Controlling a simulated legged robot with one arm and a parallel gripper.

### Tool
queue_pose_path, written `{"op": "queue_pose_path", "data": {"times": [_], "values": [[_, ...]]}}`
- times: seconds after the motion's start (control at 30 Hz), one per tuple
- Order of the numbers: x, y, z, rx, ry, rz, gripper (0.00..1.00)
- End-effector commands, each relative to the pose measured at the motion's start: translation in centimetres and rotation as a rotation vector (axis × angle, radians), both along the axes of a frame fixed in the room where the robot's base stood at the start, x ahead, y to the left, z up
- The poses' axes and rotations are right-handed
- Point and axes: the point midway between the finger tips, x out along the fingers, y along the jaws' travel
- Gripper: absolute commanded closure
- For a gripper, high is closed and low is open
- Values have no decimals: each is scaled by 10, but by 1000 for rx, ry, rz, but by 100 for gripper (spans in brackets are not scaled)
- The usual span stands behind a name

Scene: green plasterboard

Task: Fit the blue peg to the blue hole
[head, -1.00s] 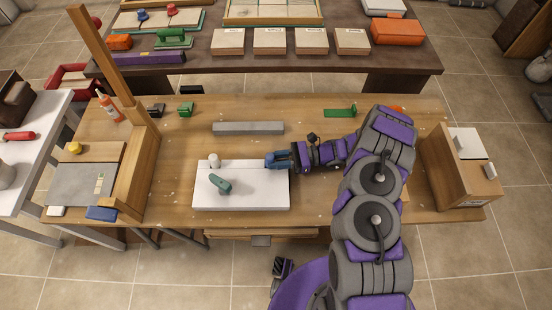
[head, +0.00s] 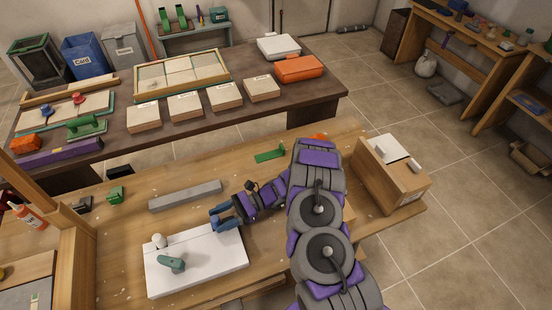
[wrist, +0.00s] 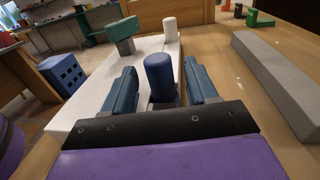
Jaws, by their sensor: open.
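A dark blue round peg (wrist: 159,78) stands upright between the two fingers of my gripper (wrist: 161,66) in the wrist view. The fingers are open, with a gap on both sides of the peg. In the head view my gripper (head: 218,217) is at the far right part of the white board (head: 215,262), and its blue fingers hide the peg. A white peg (head: 159,241) and a teal piece with a flat top (head: 172,264) stand on the board. Both also show in the wrist view, the white peg (wrist: 170,29) beyond the blue one. I cannot make out a blue hole.
A long grey bar (head: 185,195) lies behind the board. A wooden frame post (head: 75,255) rises at the left, and a wooden box (head: 390,175) stands at the right. A blue block with holes (wrist: 62,80) shows past the board in the wrist view.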

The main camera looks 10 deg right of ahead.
Motion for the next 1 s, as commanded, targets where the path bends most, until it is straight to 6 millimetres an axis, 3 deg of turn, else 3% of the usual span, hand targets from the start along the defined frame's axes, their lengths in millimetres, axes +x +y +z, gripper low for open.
{"op": "queue_pose_path", "data": {"times": [0.1, 0.27, 0.6, 1.0], "values": [[1, 0, 21, 1, -2, -1, 42], [1, 1, 34, -1, 1, 0, 42], [1, 1, 90, 2, 1, -1, 42], [-14, -28, 107, -266, -151, 249, 42]]}}
